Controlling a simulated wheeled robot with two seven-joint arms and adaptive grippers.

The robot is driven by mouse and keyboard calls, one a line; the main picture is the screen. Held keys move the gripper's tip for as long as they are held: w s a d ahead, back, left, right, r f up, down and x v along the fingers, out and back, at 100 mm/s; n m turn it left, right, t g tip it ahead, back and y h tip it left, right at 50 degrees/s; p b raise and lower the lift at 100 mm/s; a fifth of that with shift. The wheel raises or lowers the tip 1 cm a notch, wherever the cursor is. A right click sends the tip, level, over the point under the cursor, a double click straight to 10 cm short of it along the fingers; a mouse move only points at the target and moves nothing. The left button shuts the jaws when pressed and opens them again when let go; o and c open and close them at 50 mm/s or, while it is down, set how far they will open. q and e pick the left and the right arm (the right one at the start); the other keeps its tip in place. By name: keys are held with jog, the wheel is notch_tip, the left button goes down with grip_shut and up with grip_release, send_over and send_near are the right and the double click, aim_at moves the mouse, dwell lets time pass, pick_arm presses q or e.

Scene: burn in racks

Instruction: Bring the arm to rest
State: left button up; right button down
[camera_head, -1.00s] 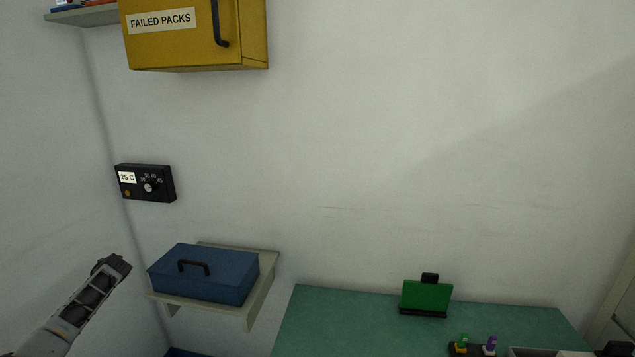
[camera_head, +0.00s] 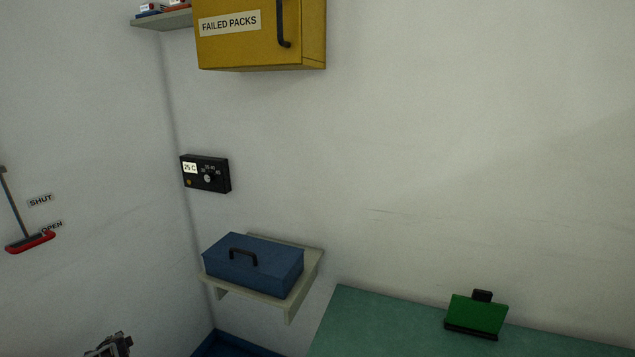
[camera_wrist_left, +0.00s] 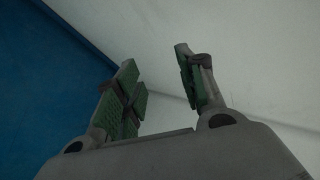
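My left gripper shows at the bottom left edge of the head view (camera_head: 112,345), with only its end in the picture. In the left wrist view its two green-padded fingers (camera_wrist_left: 160,85) stand wide apart with nothing between them. Behind them are a blue surface and a pale wall. It is clear of the blue case and the shelf in the head view. My right gripper is not in any view.
A blue case (camera_head: 252,268) sits on a wall shelf (camera_head: 292,302). A black dial box (camera_head: 206,174) and a yellow cabinet (camera_head: 262,36) hang above. A red-handled lever (camera_head: 30,241) is on the left wall. A green bench (camera_head: 385,325) holds a green stand (camera_head: 476,315).

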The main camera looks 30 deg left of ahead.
pick_arm(q)
jog(key=s+f+m, duration=0.3)
jog(key=s+f, duration=0.1)
jog(key=s, duration=0.8)
jog(key=s+d+f+n+g+h, duration=0.1)
jog(key=s+d+f+h, duration=0.15)
jog(key=d+f, duration=0.6)
jog(key=s+d+f+n+g+h, duration=0.1)
jog(key=s+d+f, duration=0.2)
jog(key=d+f, duration=0.6)
jog(key=s+d+f+h, duration=0.1)
jog(key=d+f, duration=0.4)
jog(key=d, duration=1.2)
jog(key=s+d+f+n+h+b, duration=0.1)
jog(key=d+f+h, duration=0.2)
jog(key=d, duration=1.4)
jog(key=s+d+f+n+h, duration=0.1)
jog(key=d+f, duration=0.6)
jog(key=d, duration=1)
jog(key=shift+s+f+h+b, duration=0.25)
jog(key=shift+s+h+b, duration=0.05)
jog(key=shift+s+h, duration=0.3)
